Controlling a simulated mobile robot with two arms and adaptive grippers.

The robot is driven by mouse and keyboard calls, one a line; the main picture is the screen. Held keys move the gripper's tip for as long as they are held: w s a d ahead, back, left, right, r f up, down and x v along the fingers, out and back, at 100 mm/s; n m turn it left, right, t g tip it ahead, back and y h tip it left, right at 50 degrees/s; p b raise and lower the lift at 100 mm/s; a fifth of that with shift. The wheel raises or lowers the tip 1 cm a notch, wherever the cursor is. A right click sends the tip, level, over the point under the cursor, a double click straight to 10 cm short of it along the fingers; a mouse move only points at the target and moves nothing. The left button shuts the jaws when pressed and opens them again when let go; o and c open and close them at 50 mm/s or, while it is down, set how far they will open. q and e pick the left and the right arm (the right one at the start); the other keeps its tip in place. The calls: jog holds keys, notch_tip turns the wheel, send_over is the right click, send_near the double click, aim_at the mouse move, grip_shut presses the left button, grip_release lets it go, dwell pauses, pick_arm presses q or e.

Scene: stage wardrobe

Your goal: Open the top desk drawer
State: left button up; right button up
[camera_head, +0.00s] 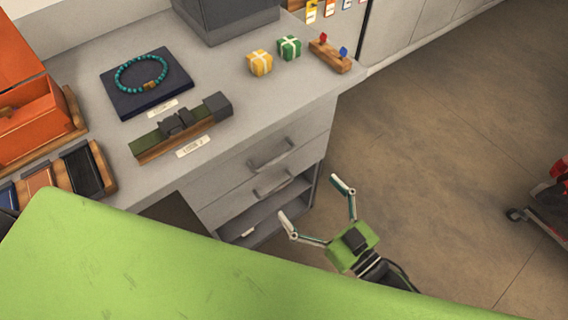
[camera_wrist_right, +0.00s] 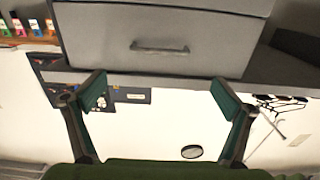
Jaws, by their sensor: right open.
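The grey desk (camera_head: 335,92) has a drawer unit under its right end. The top drawer (camera_head: 240,172) looks shut, its front level with the drawer below. Its grey bar handle (camera_head: 270,153) is in plain view, and the handle also shows in the right wrist view (camera_wrist_right: 160,48). A second drawer handle (camera_head: 273,184) sits lower. My right gripper (camera_head: 313,203) is open and empty in front of the unit, apart from the handles. In the right wrist view its fingers (camera_wrist_right: 160,92) are spread, with the handle beyond them. My left gripper is not in view.
On the desk are a bracelet on a dark pad (camera_head: 115,85), a green-brown stand (camera_head: 165,140), a yellow gift box (camera_head: 260,63) and a green one (camera_head: 289,47). An open compartment (camera_head: 265,215) lies under the drawers.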

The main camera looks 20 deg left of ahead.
aim_at(276, 158)
jog(key=x, duration=1.3)
jog(key=shift+p, duration=0.4)
jog(key=c, duration=1.3)
